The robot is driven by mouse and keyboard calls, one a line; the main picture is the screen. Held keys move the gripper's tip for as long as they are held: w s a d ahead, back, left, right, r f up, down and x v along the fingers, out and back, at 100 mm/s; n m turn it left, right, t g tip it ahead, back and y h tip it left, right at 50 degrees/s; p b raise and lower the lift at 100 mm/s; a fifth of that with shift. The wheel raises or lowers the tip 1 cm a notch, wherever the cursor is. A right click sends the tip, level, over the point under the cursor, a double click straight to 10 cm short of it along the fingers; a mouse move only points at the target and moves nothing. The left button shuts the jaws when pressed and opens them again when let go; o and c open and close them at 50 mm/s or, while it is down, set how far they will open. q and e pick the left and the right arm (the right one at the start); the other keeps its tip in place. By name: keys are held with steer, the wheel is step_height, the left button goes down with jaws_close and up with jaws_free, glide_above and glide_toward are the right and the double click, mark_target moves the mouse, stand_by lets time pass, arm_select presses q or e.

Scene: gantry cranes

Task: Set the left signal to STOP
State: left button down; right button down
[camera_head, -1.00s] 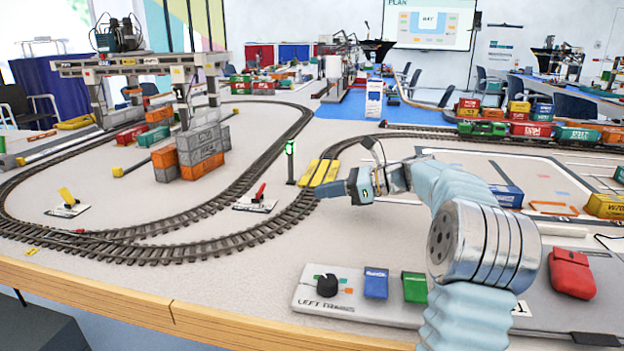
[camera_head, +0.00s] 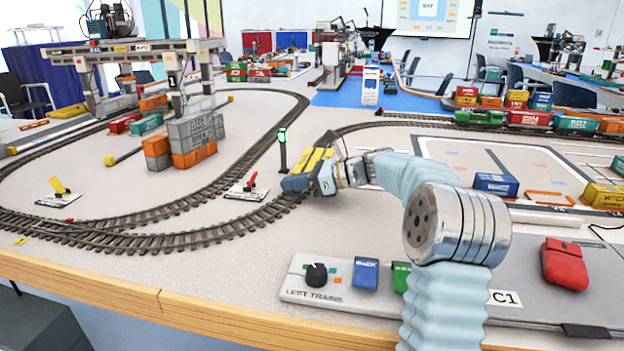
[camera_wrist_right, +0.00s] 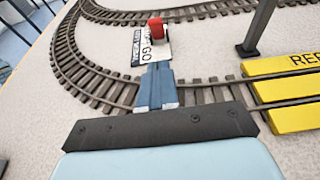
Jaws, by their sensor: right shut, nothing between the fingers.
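The signal post (camera_head: 283,148) stands beside the track with its lamp lit green. A red lever (camera_head: 252,181) sits on a small white plate (camera_head: 243,194) to the left of the post. In the right wrist view the red lever (camera_wrist_right: 156,28) is ahead of the fingers, and the plate (camera_wrist_right: 150,50) reads GO on its near part; its other lettering is too small to read surely. My right gripper (camera_head: 288,184) is shut and empty, over the track to the right of the lever and apart from it. It also shows in the right wrist view (camera_wrist_right: 157,72). My left gripper is out of view.
Yellow crossing boards (camera_head: 316,158) lie just behind my right gripper, partly hidden. A second plate with a yellow lever (camera_head: 58,186) stands at left. Stacked containers (camera_head: 193,140) stand inside the track loop. A control panel (camera_head: 330,295) lies at the front edge.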

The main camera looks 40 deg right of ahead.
mark_target(252, 180)
steer(key=shift+w+a+r+p, duration=0.1)
steer(key=shift+w+a+r, duration=0.15)
steer(key=shift+w+a, duration=0.4)
steer(key=shift+w+a+r+p, duration=0.2)
steer(key=shift+w+a, duration=0.3)
steer(key=shift+w, duration=0.2)
steer(key=shift+w+a+r+p, duration=0.1)
steer(key=shift+w+a+r, duration=0.15)
steer(key=shift+w+a, duration=0.4)
steer(key=shift+w+r+p, duration=0.1)
steer(key=shift+r+p, duration=0.15)
steer(key=shift+p, duration=0.15)
